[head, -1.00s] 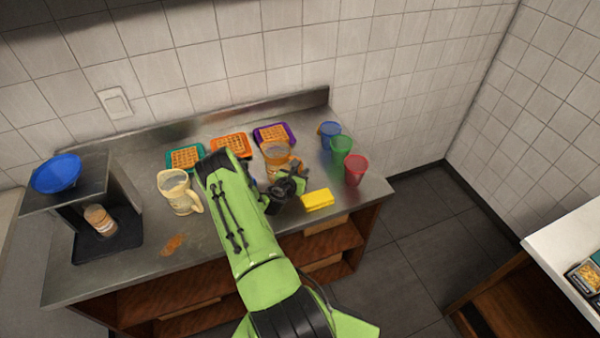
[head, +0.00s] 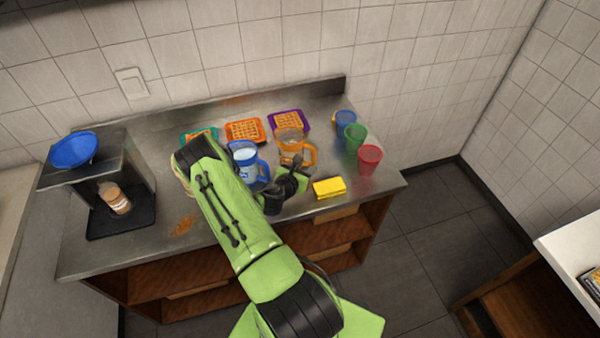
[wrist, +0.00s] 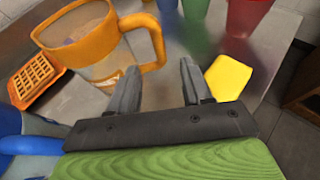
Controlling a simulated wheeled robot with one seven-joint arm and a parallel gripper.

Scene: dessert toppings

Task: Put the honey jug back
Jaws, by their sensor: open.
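A clear jug with an orange rim and handle (head: 293,147) stands upright on the steel counter; I take it as the honey jug. It also fills the upper left of the wrist view (wrist: 92,62), its handle curving toward my fingers. My gripper (head: 293,178) is open and empty, just in front of this jug. In the wrist view my gripper (wrist: 158,75) has its left finger close below the handle; I cannot tell whether they touch. A blue-handled jug (head: 246,157) stands left of the gripper, partly behind my arm.
A yellow sponge (head: 328,187) lies right of my gripper. Blue (head: 345,122), green (head: 355,135) and red (head: 369,158) cups stand farther right. Waffles on coloured plates (head: 245,130) line the back. A bottle (head: 115,198) sits in the stand at left. A brown smear (head: 183,225) marks the counter.

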